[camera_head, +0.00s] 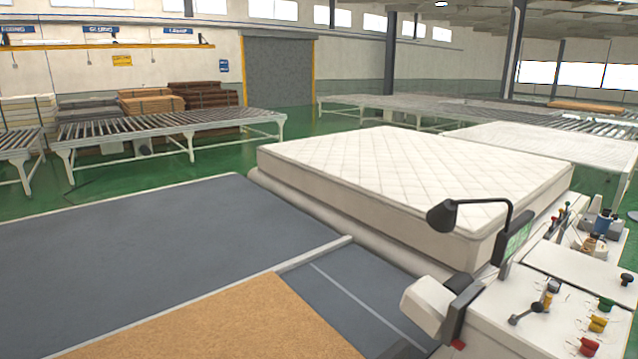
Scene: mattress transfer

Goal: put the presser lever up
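A white sewing machine (480,325) stands at the lower right, with a white-and-black head (440,303) at its left end. On its top is a small dark lever (526,313) with a round knob; it lies low and slants down to the left. I cannot tell for sure that this is the presser lever. Beside it stands a short post with an orange-brown part (547,299). More small levers with red and yellow knobs (560,220) stand farther back. Neither of my grippers is in view.
A black lamp (442,215) arches over the machine beside a green screen (517,240). A quilted mattress (410,175) lies behind. Thread spools (597,324) stand at the right. A dark grey table (170,250) and a tan board (220,325) fill the left and front.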

